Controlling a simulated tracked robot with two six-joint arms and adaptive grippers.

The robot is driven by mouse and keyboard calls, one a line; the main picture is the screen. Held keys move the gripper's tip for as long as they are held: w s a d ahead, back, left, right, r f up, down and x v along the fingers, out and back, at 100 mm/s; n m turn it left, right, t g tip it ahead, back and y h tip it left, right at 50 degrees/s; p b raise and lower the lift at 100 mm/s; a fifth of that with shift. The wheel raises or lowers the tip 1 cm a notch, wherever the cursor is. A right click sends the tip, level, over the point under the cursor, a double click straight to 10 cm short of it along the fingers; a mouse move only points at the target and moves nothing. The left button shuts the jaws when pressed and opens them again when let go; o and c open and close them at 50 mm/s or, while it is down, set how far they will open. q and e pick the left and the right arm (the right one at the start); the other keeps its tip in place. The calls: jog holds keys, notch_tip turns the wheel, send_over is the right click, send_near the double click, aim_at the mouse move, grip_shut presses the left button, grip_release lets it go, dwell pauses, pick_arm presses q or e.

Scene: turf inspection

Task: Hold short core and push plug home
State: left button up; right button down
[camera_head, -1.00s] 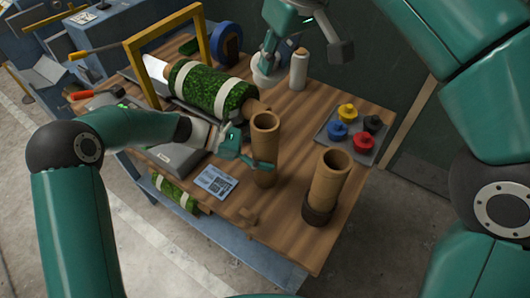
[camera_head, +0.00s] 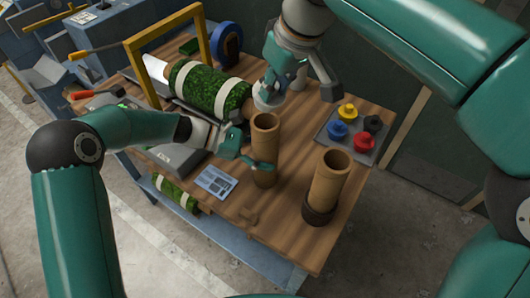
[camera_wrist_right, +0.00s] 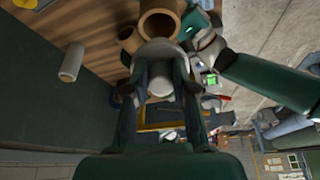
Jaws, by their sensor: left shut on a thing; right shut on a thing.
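The short core (camera_head: 264,135) is an upright brown cardboard tube with an open top, standing on the wooden bench. My left gripper (camera_head: 250,155) is shut on its side. My right gripper (camera_head: 271,86) is shut on a pale grey-white plug (camera_head: 266,103), just above and behind the core's top rim. In the right wrist view the plug (camera_wrist_right: 160,52) sits between my fingers, close to the core's open mouth (camera_wrist_right: 160,23). The plug appears outside the tube; whether it touches the rim I cannot tell.
A taller-looking tube (camera_head: 329,180) stands in a dark ring at right. A tray (camera_head: 345,151) holds coloured knobs. A turf roll (camera_head: 211,88) lies behind the core, near a yellow frame (camera_head: 205,38). A printed card (camera_head: 216,183) lies in front. A white cylinder (camera_wrist_right: 72,62) stands near.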

aim_at(276, 99)
jog(key=shift+f, duration=1.85)
jog(key=shift+w+a+m+g+h, duration=0.4)
jog(key=shift+w+m+g+h, duration=0.15)
jog(key=shift+g, duration=0.25)
jog(key=shift+w+a+m+g+h, duration=0.35)
jog(key=shift+m+g+h, duration=0.1)
jog(key=shift+g+h, duration=0.3)
jog(key=shift+f, duration=1.7)
jog(key=shift+s+f, duration=0.1)
jog(key=shift+f, duration=0.35)
jog(key=shift+f, duration=0.15)
jog(key=c, duration=0.9)
grip_release()
jog(key=shift+o, duration=0.2)
